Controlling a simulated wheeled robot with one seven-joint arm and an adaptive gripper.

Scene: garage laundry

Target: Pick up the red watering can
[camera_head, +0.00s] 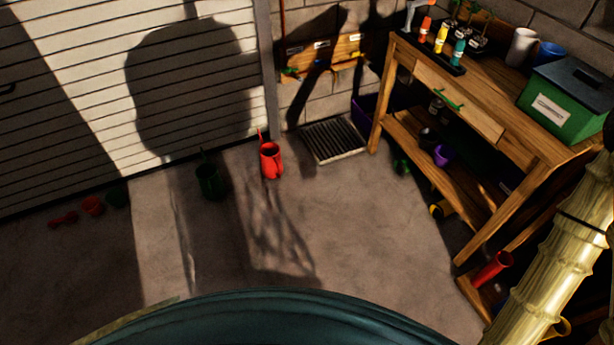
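A red watering can (271,163) stands upright on the concrete floor, in a lit patch in front of the garage door's right end. A thin red part sticks up at its upper left. The floor close around it is clear. My gripper is not in view, so its state and its distance from the can do not show.
A dark green can (208,181) stands in shadow left of the red one. A floor grate (333,140) lies to the right, then a wooden workbench (432,90). A bamboo-like pole (560,255) crosses the lower right.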

